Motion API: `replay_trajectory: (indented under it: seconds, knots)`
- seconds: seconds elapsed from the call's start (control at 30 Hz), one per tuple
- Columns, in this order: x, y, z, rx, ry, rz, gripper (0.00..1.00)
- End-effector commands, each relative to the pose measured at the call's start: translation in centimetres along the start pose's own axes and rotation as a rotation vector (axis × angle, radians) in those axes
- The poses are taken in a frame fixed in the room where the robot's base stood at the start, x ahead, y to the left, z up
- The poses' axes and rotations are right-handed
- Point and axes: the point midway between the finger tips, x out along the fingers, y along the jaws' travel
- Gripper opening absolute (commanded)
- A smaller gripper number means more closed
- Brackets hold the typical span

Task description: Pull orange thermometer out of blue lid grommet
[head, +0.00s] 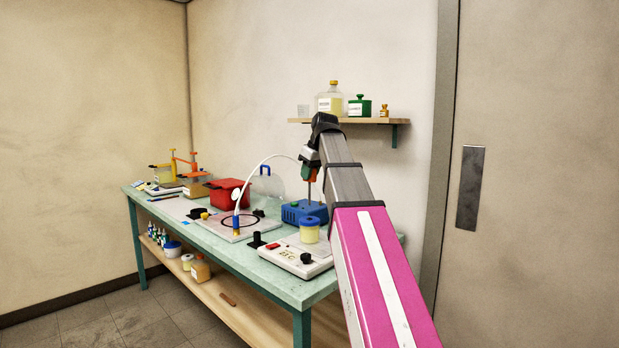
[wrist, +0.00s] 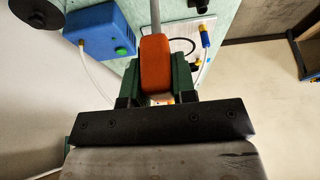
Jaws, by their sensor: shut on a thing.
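The orange thermometer shows in the wrist view by its thick orange handle (wrist: 155,64), with a thin grey probe running out of the top edge. My gripper (wrist: 156,78) is shut on the handle, a green finger on each side. In the head view my gripper (head: 310,167) is above the back right of the bench, and the probe (head: 309,190) points down towards the blue box (head: 304,213). The probe's tip is not visible, so I cannot tell whether it sits in a grommet. I cannot clearly make out a blue lid at the probe.
The bench (head: 277,281) holds a red bin (head: 229,193), a plate with a white hose and blue-yellow fitting (head: 236,222), a yellow jar (head: 309,231) and a white device (head: 296,257). A wall shelf (head: 380,121) with bottles is close behind my arm.

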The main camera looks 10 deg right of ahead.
Motion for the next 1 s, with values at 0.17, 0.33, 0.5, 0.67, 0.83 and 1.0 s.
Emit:
replay_trajectory:
  seconds: [0.17,0.33,0.5,0.67,0.83,1.0]
  knots:
    - [0.0,0.0,0.0,0.0,0.0,0.0,0.02]
    - [-0.4,0.0,-0.2,0.0,0.0,0.0,0.02]
    - [-1.4,0.1,-0.6,0.0,0.0,0.0,0.02]
    - [-2.4,0.1,-1.1,0.0,0.0,0.0,0.02]
    - [-2.8,0.0,-1.2,0.0,0.0,0.0,0.02]
    - [-2.8,0.0,-1.1,0.0,0.0,0.0,0.02]
